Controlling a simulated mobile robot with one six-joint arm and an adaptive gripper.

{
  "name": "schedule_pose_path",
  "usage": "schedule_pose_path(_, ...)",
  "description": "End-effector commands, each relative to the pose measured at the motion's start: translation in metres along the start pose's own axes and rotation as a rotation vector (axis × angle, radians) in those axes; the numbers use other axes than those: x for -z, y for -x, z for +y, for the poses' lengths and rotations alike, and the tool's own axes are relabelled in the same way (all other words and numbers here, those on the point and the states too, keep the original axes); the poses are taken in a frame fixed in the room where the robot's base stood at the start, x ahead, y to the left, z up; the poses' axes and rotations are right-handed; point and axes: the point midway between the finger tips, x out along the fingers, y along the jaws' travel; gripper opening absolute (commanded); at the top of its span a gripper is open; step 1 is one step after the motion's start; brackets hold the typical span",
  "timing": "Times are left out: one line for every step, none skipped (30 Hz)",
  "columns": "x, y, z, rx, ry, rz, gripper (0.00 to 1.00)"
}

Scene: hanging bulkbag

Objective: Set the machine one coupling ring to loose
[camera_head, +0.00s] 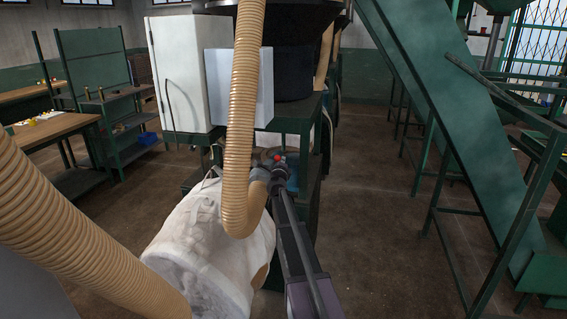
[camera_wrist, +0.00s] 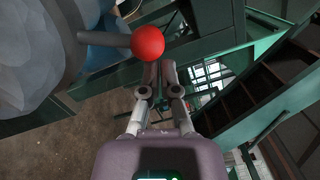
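A red ball knob (camera_wrist: 148,42) on a grey rod (camera_wrist: 105,39) shows at the top of the wrist view. The same red knob shows small in the head view (camera_head: 282,158). The coupling ring itself I cannot make out clearly. My gripper (camera_wrist: 160,68) is right at the knob, its two fingers close together and pointing up the picture. The knob overlaps the fingertips, so I cannot tell whether they touch or hold anything.
A tan ribbed hose (camera_head: 243,110) hangs in front of the machine, beside my arm. A white bulk bag (camera_head: 212,240) hangs below left. A green frame (camera_head: 310,135) stands behind my gripper. A green conveyor (camera_head: 440,120) rises at the right; floor between is clear.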

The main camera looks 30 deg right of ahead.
Motion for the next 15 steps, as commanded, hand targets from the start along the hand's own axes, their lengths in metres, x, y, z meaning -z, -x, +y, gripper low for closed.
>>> schedule_pose_path(-0.001,-0.001,0.000,-0.001,0.000,-0.002,0.00)
schedule_pose_path(-0.001,0.000,0.000,-0.001,0.000,-0.002,0.00)
schedule_pose_path(-0.001,0.000,0.000,-0.001,0.000,-0.002,0.00)
schedule_pose_path(0.000,0.000,0.000,-0.001,0.000,-0.003,0.00)
schedule_pose_path(0.001,0.000,0.000,-0.001,0.000,-0.003,0.00)
schedule_pose_path(0.002,0.000,0.000,-0.001,0.000,-0.003,0.00)
schedule_pose_path(0.003,0.001,0.000,-0.001,0.000,-0.003,0.00)
schedule_pose_path(0.005,0.001,0.000,-0.001,0.000,-0.002,0.00)
schedule_pose_path(0.008,0.001,-0.001,0.000,0.000,-0.001,0.00)
schedule_pose_path(0.011,0.001,-0.001,0.000,0.000,-0.001,0.00)
schedule_pose_path(0.013,0.001,-0.002,0.000,0.000,0.000,0.00)
schedule_pose_path(0.017,0.002,-0.002,0.000,0.000,0.000,0.00)
schedule_pose_path(0.020,0.002,-0.003,0.000,0.001,0.000,0.00)
schedule_pose_path(0.023,0.003,-0.003,0.000,0.001,0.000,0.00)
schedule_pose_path(0.027,0.003,-0.004,0.000,0.001,-0.001,0.00)
